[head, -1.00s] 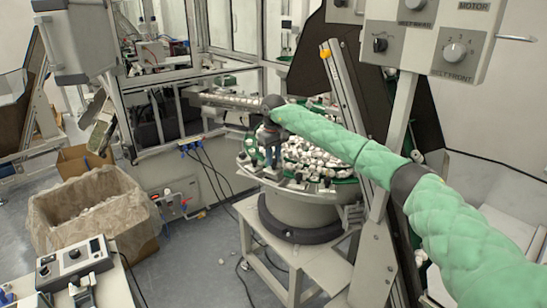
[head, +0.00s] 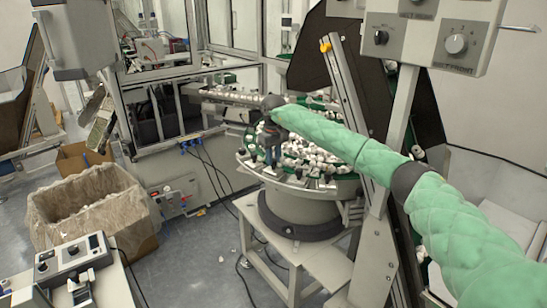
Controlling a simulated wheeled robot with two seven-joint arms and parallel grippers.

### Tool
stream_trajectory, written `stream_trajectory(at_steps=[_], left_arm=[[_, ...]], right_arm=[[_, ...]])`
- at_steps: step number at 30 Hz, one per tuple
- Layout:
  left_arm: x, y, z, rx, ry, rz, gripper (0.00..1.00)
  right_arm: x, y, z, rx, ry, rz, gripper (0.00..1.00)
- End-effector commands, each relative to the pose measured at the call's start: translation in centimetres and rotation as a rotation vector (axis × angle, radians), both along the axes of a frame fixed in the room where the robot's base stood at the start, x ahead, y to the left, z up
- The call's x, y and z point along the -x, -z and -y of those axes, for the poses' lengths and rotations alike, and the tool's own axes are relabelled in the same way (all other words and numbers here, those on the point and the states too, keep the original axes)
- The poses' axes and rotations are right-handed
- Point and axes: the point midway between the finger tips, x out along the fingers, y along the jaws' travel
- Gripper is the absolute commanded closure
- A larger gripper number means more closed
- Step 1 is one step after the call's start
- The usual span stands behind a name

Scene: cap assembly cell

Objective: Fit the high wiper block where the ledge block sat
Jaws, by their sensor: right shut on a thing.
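My right arm, in a green quilted sleeve, reaches in from the right to the rim of the bowl feeder (head: 299,196). My right gripper (head: 272,158) points down at the near left part of the rim. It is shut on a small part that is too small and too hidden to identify. I cannot tell whether this part touches the rim. Neither the high wiper block nor the ledge block can be made out for certain. My left gripper is not in view.
White caps (head: 310,155) fill the green bowl. A chute (head: 232,97) leads left from it. A lined carton (head: 95,205) stands on the floor at left. A control box (head: 435,35) hangs at upper right, and a slanted metal post (head: 350,100) stands behind my arm.

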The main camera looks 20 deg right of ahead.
Motion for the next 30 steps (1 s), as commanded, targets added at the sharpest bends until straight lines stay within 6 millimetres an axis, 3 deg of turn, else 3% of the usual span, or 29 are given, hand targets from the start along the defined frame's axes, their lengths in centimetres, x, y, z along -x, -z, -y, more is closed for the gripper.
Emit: stream_trajectory(at_steps=[23, 24, 27, 30], left_arm=[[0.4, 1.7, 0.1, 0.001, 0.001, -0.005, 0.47], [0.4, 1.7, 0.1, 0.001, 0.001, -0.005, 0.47], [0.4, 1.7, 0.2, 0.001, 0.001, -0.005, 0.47], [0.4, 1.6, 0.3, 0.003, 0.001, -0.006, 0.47]], right_arm=[[0.0, 2.0, 0.0, 0.001, 0.000, 0.000, 1.00], [0.0, 2.0, 0.0, 0.001, 0.000, 0.000, 0.74], [0.0, 2.0, 0.0, 0.001, 0.000, 0.000, 0.54], [0.0, 1.9, 0.0, 0.000, 0.000, 0.000, 0.50]])
